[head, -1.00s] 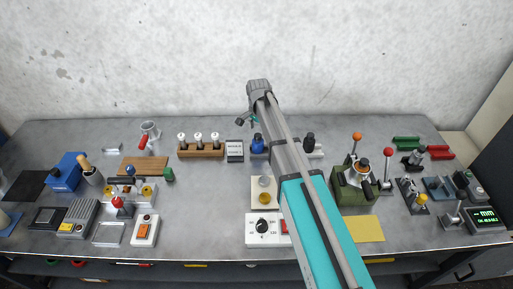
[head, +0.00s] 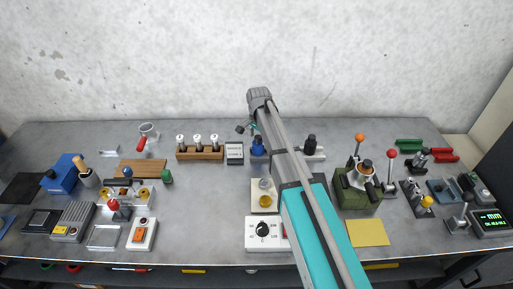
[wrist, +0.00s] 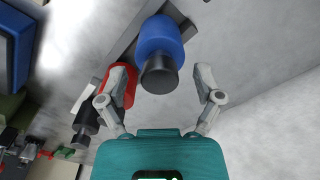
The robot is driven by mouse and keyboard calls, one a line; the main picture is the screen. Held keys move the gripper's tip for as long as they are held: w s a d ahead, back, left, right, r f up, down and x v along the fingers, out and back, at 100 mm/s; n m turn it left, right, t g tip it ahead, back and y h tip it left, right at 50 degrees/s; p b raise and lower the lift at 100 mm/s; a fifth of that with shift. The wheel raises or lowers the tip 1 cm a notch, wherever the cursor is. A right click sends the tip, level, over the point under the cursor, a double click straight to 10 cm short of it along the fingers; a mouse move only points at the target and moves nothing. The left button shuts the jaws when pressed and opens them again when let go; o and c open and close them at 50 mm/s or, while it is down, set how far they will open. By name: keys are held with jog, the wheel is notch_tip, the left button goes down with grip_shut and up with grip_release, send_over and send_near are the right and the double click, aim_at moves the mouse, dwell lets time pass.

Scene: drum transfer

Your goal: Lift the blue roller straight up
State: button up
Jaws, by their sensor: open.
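The blue roller (head: 257,149) stands at the back middle of the bench in the head view, with a dark top. In the wrist view the blue roller (wrist: 160,38) lies ahead of my gripper (wrist: 161,78), its dark end roughly midway between the two fingers. My gripper is open, with a finger on each side and visible gaps to the roller. A red roller (wrist: 122,86) is close beside the left finger. In the head view my gripper (head: 246,128) is just above the blue roller, partly hidden by my wrist.
A black roller (head: 311,143) stands right of my arm, which hides the place between it and the blue one. A white-faced box (head: 235,152) is close left of the blue roller. A wooden rack (head: 200,153) with several white-topped pieces is further left.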

grip_shut()
dwell(0.3)
jog(key=shift+r, duration=0.15)
notch_tip(320, 180, up, 2)
jog(key=shift+r+p, duration=0.1)
jog(key=shift+p, duration=1.1)
jog(key=s+d+r+p, duration=1)
jog(key=shift+r+p, duration=0.25)
jog(key=shift+p, duration=0.05)
